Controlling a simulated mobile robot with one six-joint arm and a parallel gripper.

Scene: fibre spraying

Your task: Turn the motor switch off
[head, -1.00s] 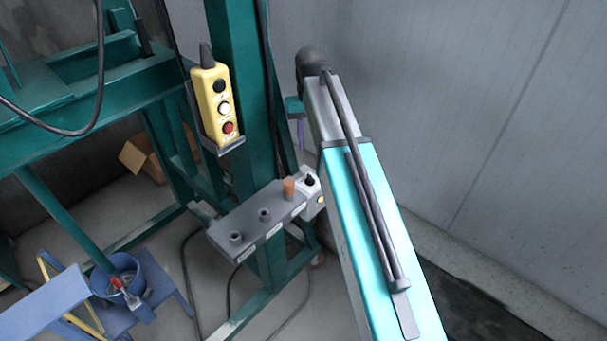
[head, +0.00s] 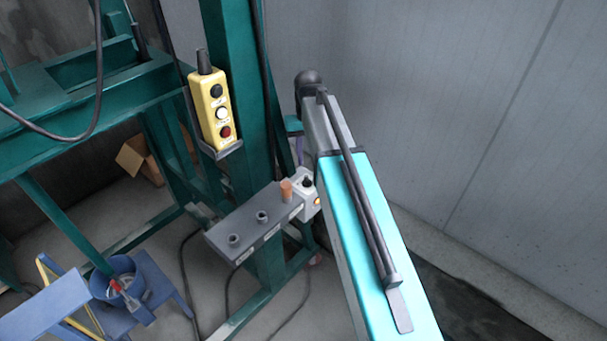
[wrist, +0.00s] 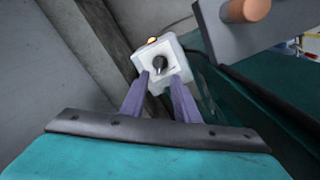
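The motor switch is a small pale grey box with a black rotary knob (wrist: 160,63) on its front and an orange lamp (wrist: 152,41) at one corner. In the head view, the switch box (head: 309,203) is fixed at the right end of a grey shelf on the green post. My gripper (wrist: 160,79) shows two purple fingers in the wrist view, spread apart and empty. Their tips point at the box face, on either side just below the knob. I cannot tell whether they touch the box. In the head view my arm hides most of the gripper.
The grey shelf (head: 252,236) has sockets and an orange-brown plug (head: 286,190) close beside the switch. A yellow button pendant (head: 212,111) hangs on the green post (head: 234,70). A grey wall (head: 470,90) stands on the right. A blue bucket (head: 117,285) is at lower left.

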